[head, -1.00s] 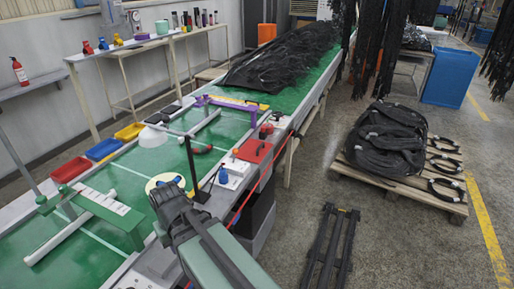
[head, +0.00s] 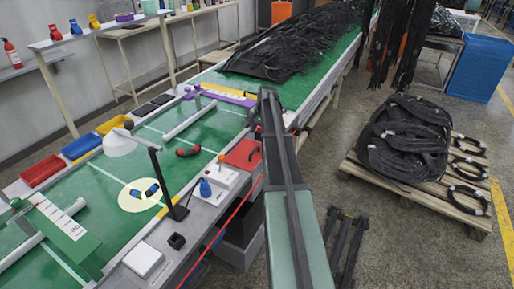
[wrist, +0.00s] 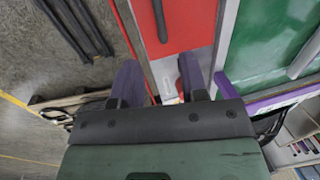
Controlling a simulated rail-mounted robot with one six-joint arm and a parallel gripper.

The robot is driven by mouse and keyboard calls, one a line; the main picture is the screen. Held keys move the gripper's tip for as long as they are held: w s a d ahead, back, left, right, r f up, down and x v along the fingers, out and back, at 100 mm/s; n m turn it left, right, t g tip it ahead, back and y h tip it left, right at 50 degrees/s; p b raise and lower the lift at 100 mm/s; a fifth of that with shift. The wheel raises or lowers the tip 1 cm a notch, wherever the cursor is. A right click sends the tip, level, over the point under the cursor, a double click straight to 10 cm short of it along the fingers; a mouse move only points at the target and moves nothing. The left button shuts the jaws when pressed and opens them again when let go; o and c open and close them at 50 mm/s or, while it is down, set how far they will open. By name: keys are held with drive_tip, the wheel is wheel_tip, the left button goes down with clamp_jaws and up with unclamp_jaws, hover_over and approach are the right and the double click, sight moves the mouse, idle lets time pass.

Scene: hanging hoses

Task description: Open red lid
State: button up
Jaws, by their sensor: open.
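The red lid (head: 243,153) is a flat red panel at the right edge of the green table in the head view, lying flat, partly beside my arm. In the wrist view the red lid (wrist: 190,25) fills the top middle and carries a dark bar (wrist: 160,20). My gripper (wrist: 160,78) shows two purple fingers, spread apart with nothing between them. The fingertips point toward the near edge of the lid, and I see no contact. In the head view my arm reaches up past the right side of the lid, and the fingertips are hard to make out.
A white box with a blue knob (head: 206,188) and an orange-topped lever (head: 222,160) stand beside the lid. A desk lamp (head: 160,170) is further left. A purple bracket (head: 228,97) lies beyond. A pallet of black hoses (head: 405,140) is on the floor at right.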

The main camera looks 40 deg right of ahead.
sight(255, 150)
drive_tip(key=f+b, duration=0.3)
drive_tip(key=w+f+b, duration=0.1)
drive_tip(key=f+b, duration=0.5)
drive_tip(key=f, duration=0.1)
drive_tip(key=shift+w+a, duration=0.4)
drive_tip(key=shift+r, duration=0.15)
clamp_jaws()
